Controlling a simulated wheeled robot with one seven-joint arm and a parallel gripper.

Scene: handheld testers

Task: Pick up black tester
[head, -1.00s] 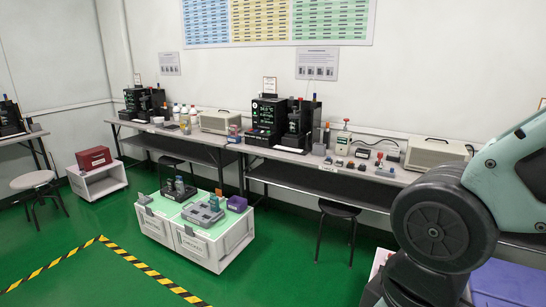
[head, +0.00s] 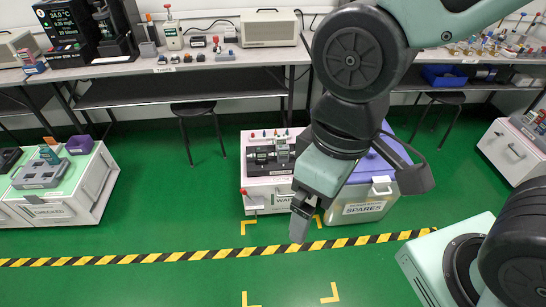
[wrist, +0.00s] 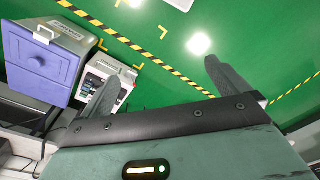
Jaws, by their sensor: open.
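I cannot single out the black tester with certainty. A dark device (head: 8,158) is partly cut off at the left edge of the head view, on the white and green cabinet (head: 75,205). Black equipment (head: 262,157) and a small pale tester (head: 282,150) stand on a low white cabinet (head: 268,192) in the middle. My gripper (head: 308,222) hangs in front of that cabinet and the spares box, apart from them. In the wrist view my gripper (wrist: 162,70) is open and empty, with green floor between its fingers.
The purple-lidded spares box (head: 372,208) stands right of the low cabinet. Long workbenches (head: 190,65) with equipment line the back. Dark stools (head: 195,108) stand below them. Green floor (head: 170,175) is clear between the left and middle cabinets, and a yellow-black stripe crosses the front.

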